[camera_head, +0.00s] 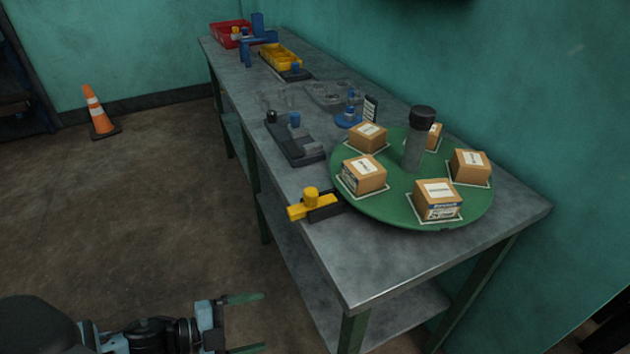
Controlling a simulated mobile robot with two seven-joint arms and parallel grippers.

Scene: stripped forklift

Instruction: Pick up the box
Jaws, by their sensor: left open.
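Several small brown cardboard boxes with white labels stand on a round green turntable (408,215) on the workbench. One box (437,199) is at the front, one (363,174) at the left, one (367,137) at the back left and one (469,166) at the right. Another box (435,136) is partly hidden behind the dark-capped centre post (415,140). My left gripper (255,323) is at the bottom of the view, left of the bench and apart from every box. Its two green fingers are spread, with nothing between them. My right gripper does not show.
The long grey metal workbench (385,262) runs along the teal wall. A yellow clamp (313,204) sticks out at its near edge. Dark fixtures (295,138), a yellow bin (281,57) and a red bin (230,34) stand farther back. An orange cone (98,112) stands on open floor.

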